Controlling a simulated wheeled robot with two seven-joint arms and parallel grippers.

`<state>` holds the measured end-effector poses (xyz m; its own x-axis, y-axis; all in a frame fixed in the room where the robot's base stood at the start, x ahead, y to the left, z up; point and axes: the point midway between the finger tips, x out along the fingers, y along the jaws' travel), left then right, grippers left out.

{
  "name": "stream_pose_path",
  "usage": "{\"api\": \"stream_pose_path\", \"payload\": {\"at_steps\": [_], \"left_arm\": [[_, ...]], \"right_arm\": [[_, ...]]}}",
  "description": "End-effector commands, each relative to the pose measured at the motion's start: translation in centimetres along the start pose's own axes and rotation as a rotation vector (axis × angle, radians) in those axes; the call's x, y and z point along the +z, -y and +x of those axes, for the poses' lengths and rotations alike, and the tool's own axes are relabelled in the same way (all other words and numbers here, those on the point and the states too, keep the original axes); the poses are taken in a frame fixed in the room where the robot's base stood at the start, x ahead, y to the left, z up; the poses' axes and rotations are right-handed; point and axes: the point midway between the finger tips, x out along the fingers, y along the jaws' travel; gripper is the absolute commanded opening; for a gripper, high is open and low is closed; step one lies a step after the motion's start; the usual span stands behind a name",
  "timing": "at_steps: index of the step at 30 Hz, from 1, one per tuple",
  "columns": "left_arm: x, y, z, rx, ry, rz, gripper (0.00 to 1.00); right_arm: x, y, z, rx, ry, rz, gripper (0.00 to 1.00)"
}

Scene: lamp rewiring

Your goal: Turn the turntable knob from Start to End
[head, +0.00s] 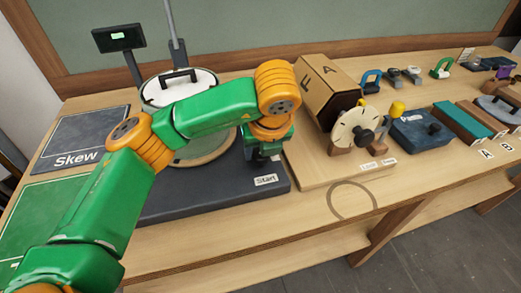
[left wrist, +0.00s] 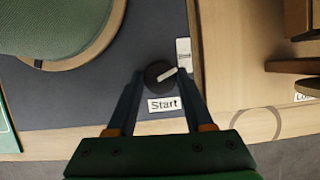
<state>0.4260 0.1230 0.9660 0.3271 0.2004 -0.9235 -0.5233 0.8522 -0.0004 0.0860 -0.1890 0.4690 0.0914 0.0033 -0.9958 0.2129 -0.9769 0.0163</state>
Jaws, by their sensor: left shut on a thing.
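The turntable knob (left wrist: 158,76) is a round black knob with a pale pointer bar. In the left wrist view the bar points right and slightly up, between the Start label (left wrist: 164,104) below and a second, partly hidden label (left wrist: 183,52) at upper right. My left gripper (left wrist: 163,74) is over the knob, one finger on each side, shut on it. In the head view my left gripper (head: 262,150) is low at the right side of the turntable base (head: 200,204), and the knob is mostly hidden there. My right gripper is out of view.
A Skew mat (head: 78,140) lies left. The front table edge is clear.

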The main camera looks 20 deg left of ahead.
Motion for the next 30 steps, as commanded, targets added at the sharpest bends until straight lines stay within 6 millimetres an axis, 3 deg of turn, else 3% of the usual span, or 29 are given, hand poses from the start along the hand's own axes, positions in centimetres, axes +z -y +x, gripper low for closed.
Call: {"api": "stream_pose_path", "payload": {"at_steps": [12,29,30], "left_arm": [[0.02,0.1,-0.01,0.065,0.0,-0.156,0.0],[0.0,0.1,0.04,0.073,-0.001,-0.177,0.0],[0.0,0.1,0.04,0.073,-0.001,-0.176,0.63]], "right_arm": [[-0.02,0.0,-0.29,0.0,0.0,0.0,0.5],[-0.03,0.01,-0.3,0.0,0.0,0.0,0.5],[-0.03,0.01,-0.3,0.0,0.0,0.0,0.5]]}}
